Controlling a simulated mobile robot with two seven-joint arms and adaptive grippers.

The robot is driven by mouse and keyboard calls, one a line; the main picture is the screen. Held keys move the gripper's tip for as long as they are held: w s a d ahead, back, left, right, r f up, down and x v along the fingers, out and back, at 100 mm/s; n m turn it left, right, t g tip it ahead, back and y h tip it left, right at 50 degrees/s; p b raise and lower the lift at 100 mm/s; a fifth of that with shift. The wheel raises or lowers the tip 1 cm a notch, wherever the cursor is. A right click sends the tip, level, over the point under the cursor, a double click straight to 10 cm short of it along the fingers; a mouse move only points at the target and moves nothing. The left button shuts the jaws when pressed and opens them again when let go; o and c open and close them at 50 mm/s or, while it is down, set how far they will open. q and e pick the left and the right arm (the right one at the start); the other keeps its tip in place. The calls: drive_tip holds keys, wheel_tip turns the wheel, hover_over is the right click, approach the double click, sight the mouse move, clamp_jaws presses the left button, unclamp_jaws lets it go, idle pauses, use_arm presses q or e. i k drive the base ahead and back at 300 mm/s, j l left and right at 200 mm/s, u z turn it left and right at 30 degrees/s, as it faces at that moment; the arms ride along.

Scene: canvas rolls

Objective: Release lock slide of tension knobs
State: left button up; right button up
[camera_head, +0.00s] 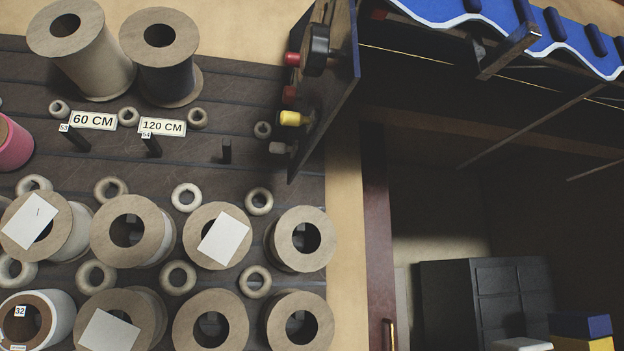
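A dark upright panel (340,75) stands near the top middle, seen nearly edge-on. On its left face are a large black round knob (318,45), a red knob (291,59), a darker red knob (289,94), a yellow knob (290,118) and a grey knob (279,148). I cannot tell which part is the lock slide. Neither of my grippers shows in this view.
Several canvas rolls (75,50) and pale rings (186,197) fill the dark slatted wall at left, with labels reading 60 CM (93,121) and 120 CM (162,127). A blue wavy-edged part (480,12) hangs at top right. Dark boxes (485,295) stand below right.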

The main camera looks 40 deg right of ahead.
sight(274, 147)
drive_tip(key=j+z, duration=0.2)
drive_tip(key=z, duration=0.25)
drive_tip(key=j+z, duration=0.2)
drive_tip(key=z, duration=0.25)
drive_tip(key=k+j+z, duration=0.1)
drive_tip(key=z, duration=0.35)
